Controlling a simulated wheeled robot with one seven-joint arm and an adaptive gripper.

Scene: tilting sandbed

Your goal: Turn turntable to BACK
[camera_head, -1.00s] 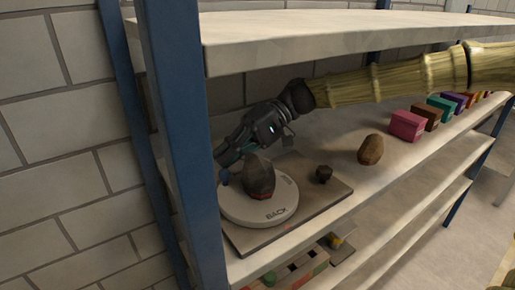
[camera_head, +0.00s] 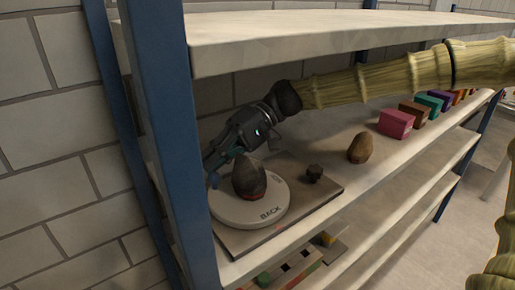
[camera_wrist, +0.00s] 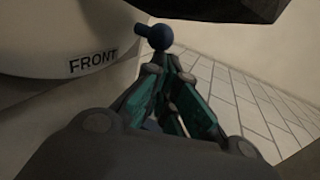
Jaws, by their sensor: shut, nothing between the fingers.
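The turntable (camera_head: 238,214) is a white disc on a grey board on the shelf. Its BACK label (camera_head: 270,212) faces the front right edge of the board. A dark rock (camera_head: 249,178) with a reddish base stands on the disc. A blue ball-ended knob (camera_head: 214,181) sticks out at the disc's far left side; the wrist view shows it too (camera_wrist: 157,36), near a FRONT label (camera_wrist: 92,61). My gripper (camera_head: 213,172) is shut and empty behind the rock. In the wrist view its fingertips (camera_wrist: 165,60) are close to the knob; I cannot tell if they touch.
A blue post (camera_head: 172,130) stands close left of the turntable, and an upper shelf (camera_head: 330,38) hangs above my arm. A brown rock (camera_head: 361,148) and several coloured boxes (camera_head: 396,123) stand to the right.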

